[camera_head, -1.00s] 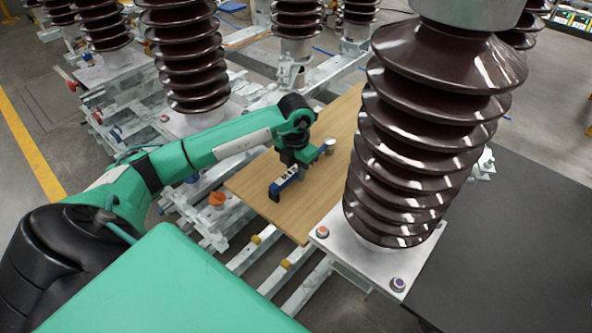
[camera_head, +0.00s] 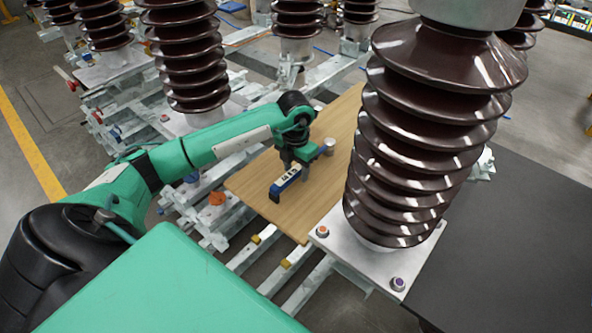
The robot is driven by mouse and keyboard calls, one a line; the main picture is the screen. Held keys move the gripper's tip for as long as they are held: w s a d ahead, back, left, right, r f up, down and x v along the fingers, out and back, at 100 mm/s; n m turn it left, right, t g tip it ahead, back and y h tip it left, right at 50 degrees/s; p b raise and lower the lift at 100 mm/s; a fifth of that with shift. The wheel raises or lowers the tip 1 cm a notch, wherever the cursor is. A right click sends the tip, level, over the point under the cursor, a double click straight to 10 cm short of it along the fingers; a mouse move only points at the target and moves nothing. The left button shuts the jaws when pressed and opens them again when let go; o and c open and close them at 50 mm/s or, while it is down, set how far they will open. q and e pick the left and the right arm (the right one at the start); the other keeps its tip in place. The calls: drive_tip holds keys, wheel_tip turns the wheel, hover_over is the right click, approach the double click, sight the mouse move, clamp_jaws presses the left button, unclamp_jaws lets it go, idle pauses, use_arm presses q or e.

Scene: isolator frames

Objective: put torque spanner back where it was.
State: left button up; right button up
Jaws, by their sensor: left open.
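The torque spanner (camera_head: 288,180) appears as a blue and dark bar with white markings on the wooden board (camera_head: 262,200). Its far part is partly covered by my left gripper (camera_head: 299,163). My left gripper is open and points down at the spanner's middle, very close to it. Whether the fingers touch it cannot be told. A small grey metal cylinder (camera_head: 330,146) shows at the far end of the bar; I cannot tell if it is part of the spanner. My right gripper is not in view.
A large brown ribbed insulator (camera_head: 425,140) on a metal plate (camera_head: 347,262) with bolts stands right of the board. More insulators (camera_head: 190,50) stand behind. A dark flat surface (camera_head: 510,240) at the right is bare. Metal rails (camera_head: 265,245) run below the board's near edge.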

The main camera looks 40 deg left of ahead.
use_arm(q)
wheel_tip(320, 180, up, 11)
idle(0.3)
idle(0.4)
